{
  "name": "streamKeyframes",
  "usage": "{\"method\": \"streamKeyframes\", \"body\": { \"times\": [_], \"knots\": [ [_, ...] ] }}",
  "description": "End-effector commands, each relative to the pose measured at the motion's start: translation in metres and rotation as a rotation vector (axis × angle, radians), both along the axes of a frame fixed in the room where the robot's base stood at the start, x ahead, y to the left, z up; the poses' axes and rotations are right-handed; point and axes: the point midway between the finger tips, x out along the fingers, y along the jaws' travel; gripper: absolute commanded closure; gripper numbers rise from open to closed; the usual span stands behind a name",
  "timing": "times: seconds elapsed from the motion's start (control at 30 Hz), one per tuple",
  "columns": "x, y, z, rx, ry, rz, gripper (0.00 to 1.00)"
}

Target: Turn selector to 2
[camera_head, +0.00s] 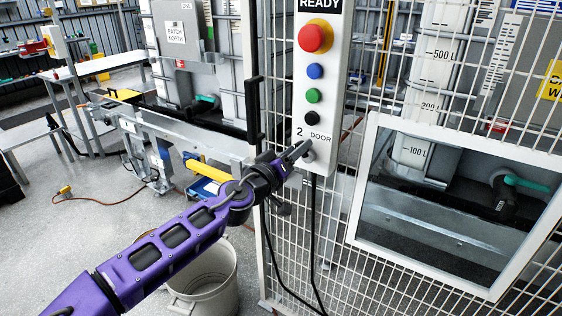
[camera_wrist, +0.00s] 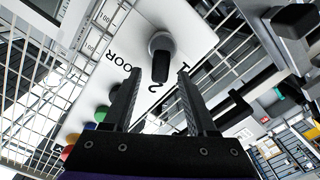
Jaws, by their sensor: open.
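The selector is a grey round knob with a black handle (camera_wrist: 160,62), on a white control panel (camera_head: 335,75). In the wrist view it lies just beyond my fingertips, between their lines. The handle's near end appears close to the printed 2, with a 1 beside it; its exact setting is hard to tell. In the head view the knob (camera_head: 309,156) shows partly behind my gripper (camera_head: 303,148), below the 2 and DOOR labels. My gripper (camera_wrist: 160,74) is open and empty, its two fingers apart. I see no clear contact with the knob.
Above the selector are black, green and blue buttons and a red emergency stop (camera_head: 315,37). A wire mesh fence (camera_head: 400,280) and a framed clear door (camera_head: 455,200) stand right of the panel. A black cable hangs below it. A pale bin (camera_head: 207,285) is on the floor.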

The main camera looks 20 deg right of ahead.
Motion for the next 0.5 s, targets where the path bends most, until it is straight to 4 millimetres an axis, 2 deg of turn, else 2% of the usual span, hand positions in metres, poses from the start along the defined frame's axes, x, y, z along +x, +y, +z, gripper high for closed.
{"method": "streamKeyframes", "body": {
  "times": [0.17,0.5],
  "knots": [
    [-0.015,0.021,0.000,-0.001,-0.002,0.005,0.43],
    [-0.057,0.076,0.000,-0.002,0.000,0.006,0.43]
  ]
}}
